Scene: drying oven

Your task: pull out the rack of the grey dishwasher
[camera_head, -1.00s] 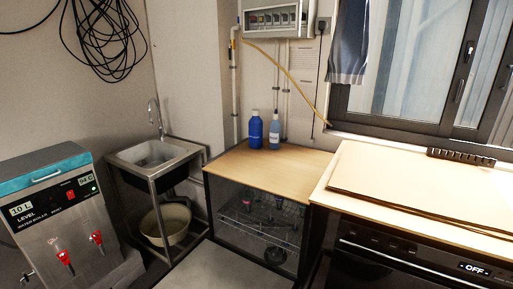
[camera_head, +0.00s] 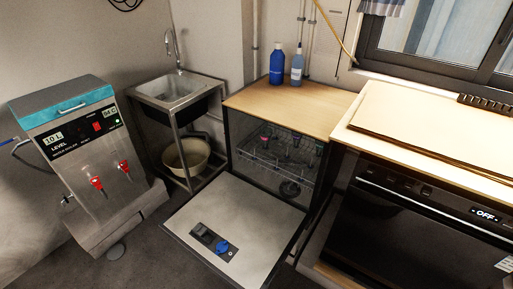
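The grey dishwasher (camera_head: 229,130) stands under a wooden top between the sink stand and the black oven. Its door (camera_head: 262,215) is folded down flat in front, with a dark panel and a blue knob on it. The wire rack (camera_head: 262,155) sits inside the dishwasher and holds several items, among them things with red or pink parts and a dark round piece low at the front. Neither of my grippers shows in this view.
A water boiler (camera_head: 85,160) stands at the left. A sink stand (camera_head: 175,95) with a beige basin (camera_head: 186,157) below is behind it. A black oven (camera_head: 415,215) is at the right. Two blue bottles (camera_head: 277,65) stand on the wooden top. Some floor is bare at the front left.

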